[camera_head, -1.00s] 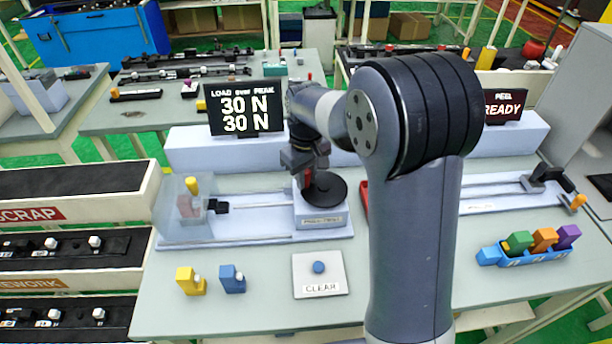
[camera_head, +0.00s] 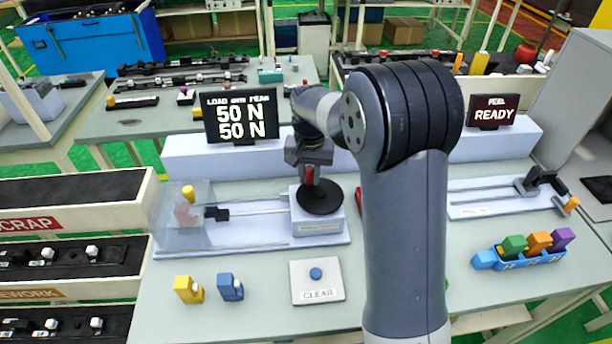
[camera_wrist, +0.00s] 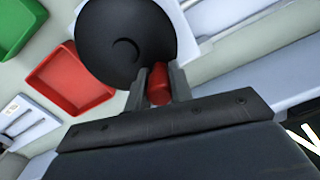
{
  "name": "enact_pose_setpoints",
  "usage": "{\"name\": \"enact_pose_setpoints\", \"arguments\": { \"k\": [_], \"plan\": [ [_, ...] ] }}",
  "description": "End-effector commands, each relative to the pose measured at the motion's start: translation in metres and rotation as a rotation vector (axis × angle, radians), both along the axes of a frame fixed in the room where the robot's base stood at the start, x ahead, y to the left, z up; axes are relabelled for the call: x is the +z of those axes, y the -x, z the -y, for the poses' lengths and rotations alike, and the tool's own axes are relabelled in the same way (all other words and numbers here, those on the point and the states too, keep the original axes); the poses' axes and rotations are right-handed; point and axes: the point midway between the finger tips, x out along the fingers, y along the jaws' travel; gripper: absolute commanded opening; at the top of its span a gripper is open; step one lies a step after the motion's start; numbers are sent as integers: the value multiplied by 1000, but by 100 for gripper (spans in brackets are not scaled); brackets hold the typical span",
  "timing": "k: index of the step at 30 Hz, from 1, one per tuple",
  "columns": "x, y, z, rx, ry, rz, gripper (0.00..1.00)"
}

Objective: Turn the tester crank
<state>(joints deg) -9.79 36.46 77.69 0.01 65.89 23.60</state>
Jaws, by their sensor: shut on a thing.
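The tester's crank is a black disc (camera_head: 320,199) with a red knob (camera_wrist: 159,88), on top of a pale block (camera_head: 318,222). My gripper (camera_head: 307,170) is shut on the red knob, at the disc's back left edge in the head view. In the wrist view my gripper (camera_wrist: 158,84) has a finger on each side of the knob, and the disc (camera_wrist: 124,42) lies beyond. The load display (camera_head: 241,117) reads 50 N on both lines. A rod runs left from the block to a dark clamp (camera_head: 217,213) by a clear guard (camera_head: 183,222).
A CLEAR button plate (camera_head: 317,282) lies in front, with a yellow clip (camera_head: 188,289) and a blue clip (camera_head: 230,287) left of it. My arm hides the table's middle. A READY display (camera_head: 493,111) and a blue rack of coloured clips (camera_head: 520,258) are at right. A red tray (camera_wrist: 72,82) is near the crank.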

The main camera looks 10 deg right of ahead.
Motion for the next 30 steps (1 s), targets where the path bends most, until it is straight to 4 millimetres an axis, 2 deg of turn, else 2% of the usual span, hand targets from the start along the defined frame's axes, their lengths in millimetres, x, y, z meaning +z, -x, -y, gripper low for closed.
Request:
{"name": "enact_pose_setpoints", "arguments": {
  "k": [15, 30],
  "plan": [
    [1, -7, 17, -410, 0, 3, 0],
    [1, -7, 23, -541, 0, 3, 0]
  ]
}}
